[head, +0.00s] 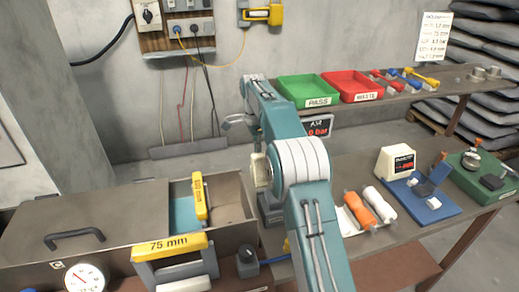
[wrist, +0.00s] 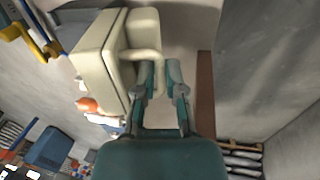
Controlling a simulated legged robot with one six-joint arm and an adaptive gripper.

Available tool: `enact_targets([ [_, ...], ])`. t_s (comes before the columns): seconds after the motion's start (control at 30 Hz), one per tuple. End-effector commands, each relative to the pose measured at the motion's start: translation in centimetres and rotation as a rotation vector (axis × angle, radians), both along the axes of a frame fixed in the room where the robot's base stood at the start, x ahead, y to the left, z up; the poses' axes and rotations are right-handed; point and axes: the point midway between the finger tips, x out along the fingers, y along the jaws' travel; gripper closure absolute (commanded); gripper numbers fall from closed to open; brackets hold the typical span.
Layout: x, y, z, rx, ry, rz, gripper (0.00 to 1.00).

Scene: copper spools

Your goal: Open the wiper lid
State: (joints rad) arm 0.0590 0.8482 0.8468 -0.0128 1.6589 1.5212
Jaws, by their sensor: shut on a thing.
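In the wrist view a cream block (wrist: 98,55), which looks like the wiper unit, stands close by on the left. A rounded cream handle (wrist: 155,55) sticks out from its side. My gripper (wrist: 163,72) has its two teal and grey fingers around this handle and is shut on it. In the head view my arm covers the middle of the bench, and the fingertips cannot be made out. A cream piece (head: 259,171) shows beside my arm's joint there; I cannot tell whether it is the same block. How far the lid stands open is not clear.
Orange and white rolls (head: 359,210) lie on the bench right of my arm, near a cream box (head: 395,163) and a blue fixture (head: 428,207). A metal case (head: 90,225) with a yellow gauge (head: 168,247) is at left. Green (head: 306,90) and red (head: 352,84) trays sit behind.

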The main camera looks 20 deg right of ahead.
Motion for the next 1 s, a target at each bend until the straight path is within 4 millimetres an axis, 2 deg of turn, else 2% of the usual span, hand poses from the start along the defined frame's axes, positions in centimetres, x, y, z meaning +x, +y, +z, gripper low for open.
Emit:
enact_targets([
  [0.23,1.1,0.1,-0.6,0.001,-0.018,0.003,1.0],
  [0.77,1.3,0.2,-1.2,0.003,-0.01,0.003,1.0],
  [0.8,1.3,0.2,-1.3,0.003,-0.01,0.003,0.71],
  [0.83,1.3,0.2,-1.3,0.003,-0.009,0.003,0.57],
  [0.87,1.3,0.2,-1.3,0.003,-0.009,0.003,0.52],
  [1.0,1.2,0.2,-1.1,0.003,-0.01,0.003,0.52],
])
